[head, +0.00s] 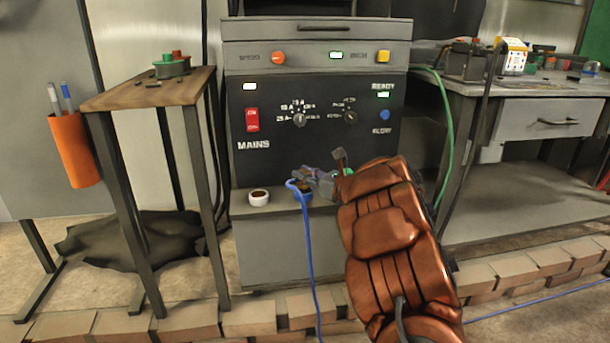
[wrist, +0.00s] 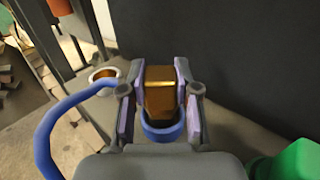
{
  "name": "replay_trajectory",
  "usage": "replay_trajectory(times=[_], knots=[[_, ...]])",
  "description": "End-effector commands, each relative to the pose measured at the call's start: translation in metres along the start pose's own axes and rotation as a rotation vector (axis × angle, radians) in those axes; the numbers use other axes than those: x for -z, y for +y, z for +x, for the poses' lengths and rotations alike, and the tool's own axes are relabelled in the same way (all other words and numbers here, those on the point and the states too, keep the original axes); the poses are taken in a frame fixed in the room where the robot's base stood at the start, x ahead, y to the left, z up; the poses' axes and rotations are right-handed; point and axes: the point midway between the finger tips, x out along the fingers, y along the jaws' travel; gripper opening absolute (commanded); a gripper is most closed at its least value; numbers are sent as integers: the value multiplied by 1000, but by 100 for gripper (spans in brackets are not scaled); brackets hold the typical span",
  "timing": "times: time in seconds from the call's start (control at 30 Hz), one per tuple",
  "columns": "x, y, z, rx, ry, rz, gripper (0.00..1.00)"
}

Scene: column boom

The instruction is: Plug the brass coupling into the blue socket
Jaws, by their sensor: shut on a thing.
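The brass coupling (wrist: 158,96) is upright between the two fingers of my gripper (wrist: 160,92), which is shut on it. A blue cable (wrist: 46,128) loops off to the left from beside the fingers; its joint with the coupling is hidden. The blue socket (wrist: 163,131) shows as a blue ring at the coupling's lower end. I cannot tell how deep the coupling sits in it. In the head view, my gripper (head: 318,180) is over the ledge at the blue socket (head: 303,192), and the blue cable (head: 309,255) hangs down the front.
A white socket (head: 259,197) with a brown inside is on the ledge to the left. A green thing (wrist: 288,160) is close on the right. The dark machine panel (head: 320,115) rises behind. A small table (head: 150,90) stands left, a workbench (head: 545,125) right.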

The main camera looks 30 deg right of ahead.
Motion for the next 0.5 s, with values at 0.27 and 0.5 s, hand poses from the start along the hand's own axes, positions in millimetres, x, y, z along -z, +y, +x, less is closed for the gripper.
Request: replay_trajectory(times=[0.27,0.5], knots=[[4,0,0,0,-1,0,0],[8,0,0,0,-1,0,0]])
